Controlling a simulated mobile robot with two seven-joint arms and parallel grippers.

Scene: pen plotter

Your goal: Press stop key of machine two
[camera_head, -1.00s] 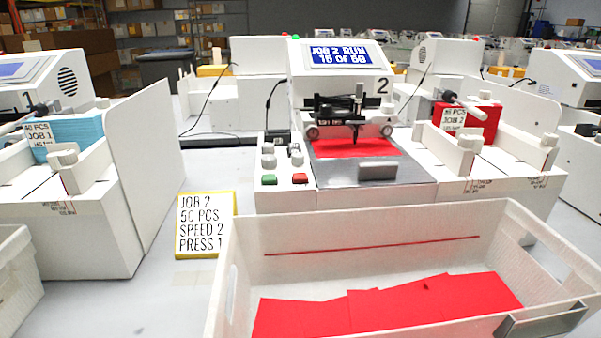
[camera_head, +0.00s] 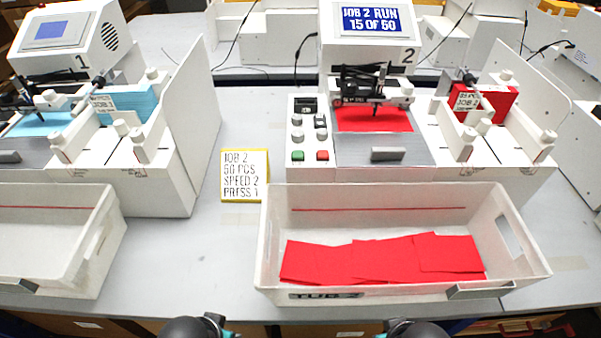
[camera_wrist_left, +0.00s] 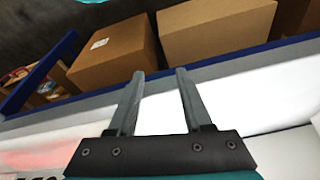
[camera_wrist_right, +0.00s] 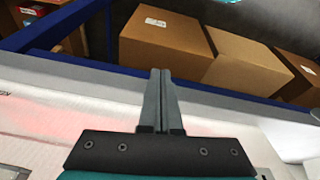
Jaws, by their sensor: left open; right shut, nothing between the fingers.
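Machine two (camera_head: 368,22) stands at centre right in the head view, marked "2". Its blue display (camera_head: 371,19) reads JOB 2 RUN and what looks like 15 OF 60. A red key (camera_head: 322,155) and a green key (camera_head: 298,155) sit side by side at the front of its left control panel; no label is legible on them. My left gripper (camera_wrist_left: 158,72) is open and empty in the left wrist view. My right gripper (camera_wrist_right: 160,70) is shut and empty in the right wrist view. In the head view only parts of my arms show at the bottom edge, well away from the keys.
A white bin (camera_head: 400,199) with red sheets (camera_head: 390,258) stands in front of machine two. A yellow-edged card (camera_head: 243,176) stands left of the bin. Machine one (camera_head: 66,30), with blue sheets, is at left with another bin (camera_head: 60,225).

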